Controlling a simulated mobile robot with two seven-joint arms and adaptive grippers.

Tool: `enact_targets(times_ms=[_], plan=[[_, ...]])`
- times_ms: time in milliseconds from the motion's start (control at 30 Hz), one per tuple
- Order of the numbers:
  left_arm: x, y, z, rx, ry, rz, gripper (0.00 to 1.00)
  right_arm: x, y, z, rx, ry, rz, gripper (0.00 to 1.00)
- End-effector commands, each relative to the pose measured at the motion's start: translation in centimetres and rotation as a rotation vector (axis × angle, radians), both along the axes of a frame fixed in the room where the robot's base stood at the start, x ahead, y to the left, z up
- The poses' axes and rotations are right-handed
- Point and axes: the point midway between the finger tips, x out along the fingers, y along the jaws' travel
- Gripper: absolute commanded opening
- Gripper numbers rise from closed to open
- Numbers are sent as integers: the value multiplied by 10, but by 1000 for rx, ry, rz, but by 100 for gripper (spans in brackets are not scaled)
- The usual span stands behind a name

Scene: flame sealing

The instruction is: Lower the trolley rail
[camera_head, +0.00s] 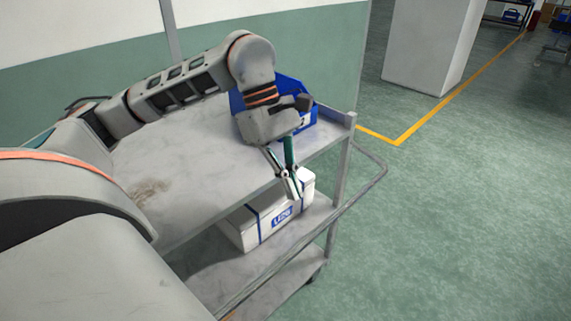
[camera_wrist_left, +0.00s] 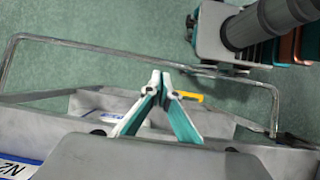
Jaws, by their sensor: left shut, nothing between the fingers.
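The trolley rail (camera_head: 345,204) is a thin grey U-shaped tube along the trolley's near right side, standing out from the frame in the head view. It also crosses the left wrist view (camera_wrist_left: 100,47) as a wide loop beyond the fingers. The grey trolley (camera_head: 190,205) has a top deck and lower shelves. My left gripper (camera_head: 294,196) points down past the deck's edge, on the trolley side of the rail. Its fingers (camera_wrist_left: 161,76) are shut and empty. My right gripper is not in view.
A blue bin (camera_head: 303,116) stands on the top deck behind my left wrist. A white box (camera_head: 254,228) with blue straps sits on the shelf below. A corner post (camera_head: 341,165) rises near the gripper. Green floor (camera_head: 470,220) right of the rail is clear.

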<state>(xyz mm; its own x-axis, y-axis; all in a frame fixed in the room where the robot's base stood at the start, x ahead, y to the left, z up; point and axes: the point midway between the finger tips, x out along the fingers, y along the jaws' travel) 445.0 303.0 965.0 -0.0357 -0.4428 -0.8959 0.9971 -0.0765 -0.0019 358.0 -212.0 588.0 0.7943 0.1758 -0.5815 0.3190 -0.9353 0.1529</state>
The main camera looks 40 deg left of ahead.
Motion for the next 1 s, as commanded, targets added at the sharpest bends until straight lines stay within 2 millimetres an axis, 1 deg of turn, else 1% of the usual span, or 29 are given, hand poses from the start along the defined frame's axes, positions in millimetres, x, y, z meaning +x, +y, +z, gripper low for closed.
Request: enact_targets(times_ms=[33,233,400,700,767,900,1000], plan=[[-1,-8,-5,-3,0,-7,0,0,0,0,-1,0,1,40],[-2,-23,-17,-1,-2,-4,0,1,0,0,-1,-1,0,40],[-2,-27,-20,-1,-1,-2,0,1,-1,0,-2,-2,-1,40],[-2,-28,-22,-1,-1,-2,0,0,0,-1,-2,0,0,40],[-3,-31,-28,0,1,-3,0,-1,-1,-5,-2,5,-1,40],[-4,-42,-56,0,6,-4,0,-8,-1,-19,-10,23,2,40],[-4,-46,-70,0,4,-3,0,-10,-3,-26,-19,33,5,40]])
